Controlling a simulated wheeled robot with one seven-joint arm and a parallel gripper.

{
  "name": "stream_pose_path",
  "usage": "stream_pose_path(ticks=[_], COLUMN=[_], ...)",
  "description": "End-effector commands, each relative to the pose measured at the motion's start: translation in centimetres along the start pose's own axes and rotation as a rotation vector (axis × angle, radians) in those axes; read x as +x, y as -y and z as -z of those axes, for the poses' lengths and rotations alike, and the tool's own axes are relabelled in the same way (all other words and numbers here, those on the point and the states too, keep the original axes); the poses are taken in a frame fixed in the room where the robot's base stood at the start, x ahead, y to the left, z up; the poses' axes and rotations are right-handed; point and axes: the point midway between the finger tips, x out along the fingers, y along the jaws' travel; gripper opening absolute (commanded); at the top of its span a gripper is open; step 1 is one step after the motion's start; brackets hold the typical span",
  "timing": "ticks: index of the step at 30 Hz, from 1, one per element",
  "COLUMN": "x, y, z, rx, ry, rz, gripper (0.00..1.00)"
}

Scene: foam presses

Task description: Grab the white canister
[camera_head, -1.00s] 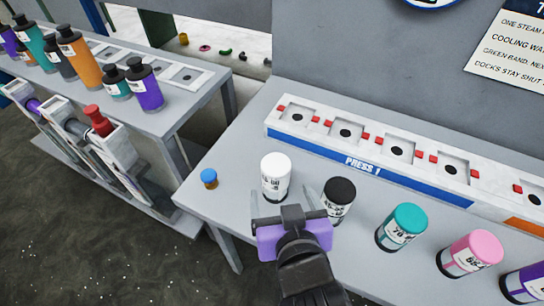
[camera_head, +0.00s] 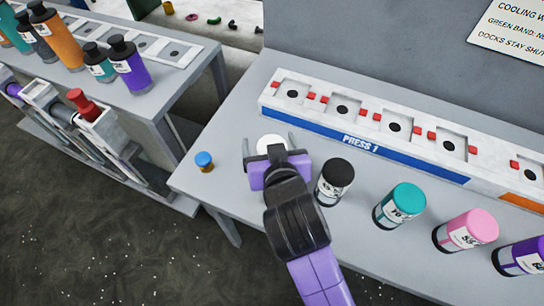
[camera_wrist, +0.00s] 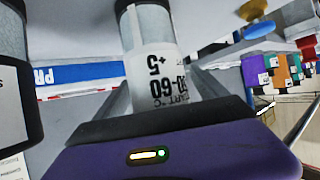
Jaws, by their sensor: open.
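The white canister (camera_head: 271,143) stands on the grey table in front of the press strip; in the head view only its white top shows, the rest hidden behind my gripper. My gripper (camera_head: 269,147) is open, with one finger on each side of the canister.
A black-topped canister (camera_head: 334,182) stands close to the right of my gripper, then teal (camera_head: 400,205) and pink (camera_head: 466,230) ones. A small blue-capped item (camera_head: 204,161) is to the left. The PRESS 1 strip (camera_head: 360,143) runs behind.

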Motion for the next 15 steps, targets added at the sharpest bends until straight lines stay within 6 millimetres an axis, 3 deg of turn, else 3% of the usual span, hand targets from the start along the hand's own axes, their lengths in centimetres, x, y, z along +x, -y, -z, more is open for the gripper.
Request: stream_pose_path(ticks=[7,15], x=[0.24,0.21], y=[0.00,0.00], z=[0.01,0.00], rx=[0.001,0.000], ry=[-0.001,-0.001], rz=[0.000,0.000], gripper=[0.83,0.32])
